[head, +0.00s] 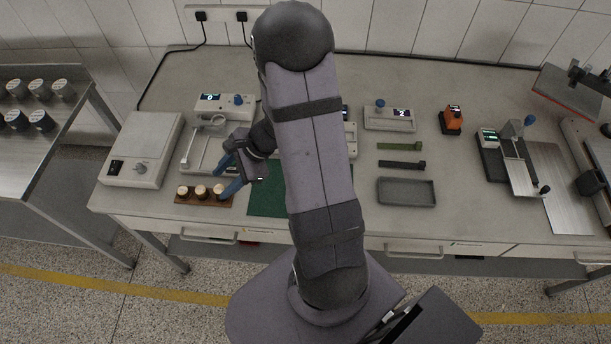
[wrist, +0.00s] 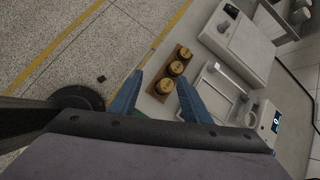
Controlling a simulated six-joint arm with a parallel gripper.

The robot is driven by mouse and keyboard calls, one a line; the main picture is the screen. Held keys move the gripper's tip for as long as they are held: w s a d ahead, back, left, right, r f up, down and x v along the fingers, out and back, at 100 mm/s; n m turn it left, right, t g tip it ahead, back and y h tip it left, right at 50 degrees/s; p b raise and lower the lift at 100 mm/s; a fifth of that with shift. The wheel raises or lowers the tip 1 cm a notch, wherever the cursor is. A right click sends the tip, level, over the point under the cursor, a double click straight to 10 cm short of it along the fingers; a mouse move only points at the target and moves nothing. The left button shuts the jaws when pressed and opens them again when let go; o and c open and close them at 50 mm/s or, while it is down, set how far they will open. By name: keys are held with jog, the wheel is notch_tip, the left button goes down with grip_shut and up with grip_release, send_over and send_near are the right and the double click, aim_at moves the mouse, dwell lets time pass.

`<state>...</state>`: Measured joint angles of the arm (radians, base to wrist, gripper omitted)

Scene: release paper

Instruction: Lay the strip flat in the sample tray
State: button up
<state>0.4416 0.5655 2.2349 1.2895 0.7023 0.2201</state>
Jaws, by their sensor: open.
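My gripper (head: 219,185) is open at the left of the bench, its blue fingers above the brown rack and the edge of a pale device. In the wrist view my gripper (wrist: 159,80) shows its fingers apart with nothing held between them. A shallow grey tray (head: 407,191), which looks like the sample tray, lies empty right of my arm. A green bar (head: 400,147) and a dark bar (head: 402,165) lie behind it, each with a small block at its right end. I cannot tell whether either is the strip; my arm hides part of the bench.
A brown rack (head: 203,200) holds 3 pale-topped cylinders close to my fingers. A white box device (head: 142,150) stands left, and a green mat (head: 267,202) lies partly behind my arm. An orange device (head: 452,120) stands right.

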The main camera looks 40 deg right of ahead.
jog(key=s+d+f+h, duration=0.1)
jog(key=d+h, duration=0.1)
jog(key=d, duration=0.1)
jog(key=s+d+f+n+h, duration=0.1)
jog(key=d+f+h, duration=0.1)
jog(key=d, duration=0.2)
jog(key=s+d+f+n+h, duration=0.1)
jog(key=d+f+h, duration=0.1)
jog(key=d, duration=0.2)
jog(key=shift+f+g, duration=0.2)
jog(key=shift+g, duration=0.2)
jog(key=s+d+n+g+h, duration=0.2)
jog(key=s+d+n+h, duration=0.25)
jog(key=d, duration=0.55)
jog(key=shift+n, duration=0.45)
jog(key=shift+w+b+x, duration=0.15)
jog(key=shift+b+x, duration=0.9)
jog(key=shift+x, duration=0.65)
jog(key=shift+w+b+x, duration=0.2)
jog(key=shift+b+x, duration=0.85)
jog(key=shift+x, duration=0.65)
jog(key=shift+d+r, duration=0.15)
grip_shut()
